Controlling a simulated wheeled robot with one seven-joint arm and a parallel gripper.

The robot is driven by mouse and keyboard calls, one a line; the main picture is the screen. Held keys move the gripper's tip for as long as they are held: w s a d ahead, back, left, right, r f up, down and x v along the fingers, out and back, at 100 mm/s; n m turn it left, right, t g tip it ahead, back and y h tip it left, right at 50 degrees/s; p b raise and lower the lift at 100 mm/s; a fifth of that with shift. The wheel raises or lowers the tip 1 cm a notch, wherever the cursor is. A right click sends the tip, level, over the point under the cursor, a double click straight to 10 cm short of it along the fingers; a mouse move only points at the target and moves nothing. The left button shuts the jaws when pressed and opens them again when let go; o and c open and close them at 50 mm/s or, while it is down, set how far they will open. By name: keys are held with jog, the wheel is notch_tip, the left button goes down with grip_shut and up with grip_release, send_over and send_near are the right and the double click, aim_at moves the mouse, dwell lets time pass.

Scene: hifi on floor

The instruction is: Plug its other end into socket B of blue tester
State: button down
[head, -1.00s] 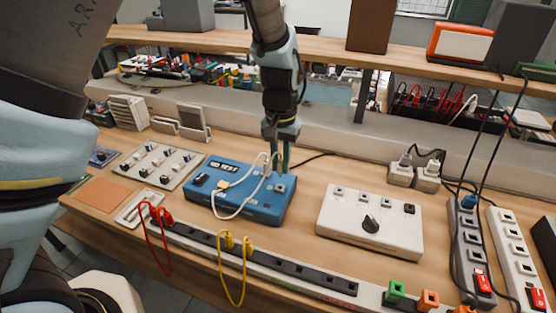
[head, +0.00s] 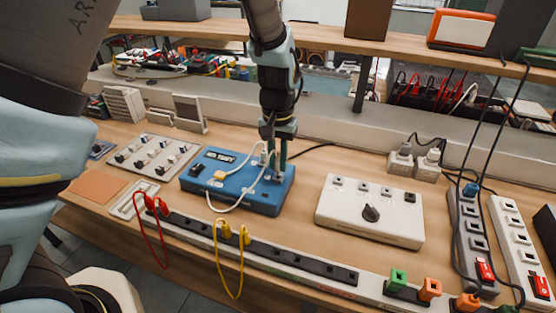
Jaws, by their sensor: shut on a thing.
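The blue tester (head: 238,187) lies on the bench left of centre, with a label and sockets on its top. A white cable (head: 232,206) has one yellow-tipped plug (head: 220,176) at the tester's left part. The cable loops over the tester's front to its other end, a white plug (head: 264,155) near my gripper. My gripper (head: 276,172) points down over the tester's right part and is shut on that plug. The fingers hide the plug's tip and the socket below, so I cannot tell whether it is inserted. The socket letters are too small to read.
A white box with a dark knob (head: 368,212) stands to the right. A power strip with red and yellow leads (head: 275,254) runs along the front edge. A switch panel (head: 155,163) lies left. Two more strips (head: 467,240) stand right. A shelf (head: 330,38) crosses behind.

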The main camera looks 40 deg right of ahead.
jog(key=shift+f, duration=1)
dwell(3.2)
jog(key=c, duration=0.7)
grip_release()
jog(key=shift+b, duration=0.3)
notch_tip(320, 180, up, 11)
jog(key=b, duration=0.2)
jog(key=shift+f+b, duration=0.2)
jog(key=shift+b, duration=0.15)
notch_tip(320, 180, up, 5)
jog(key=p, duration=0.4)
jog(key=shift+r, duration=0.1)
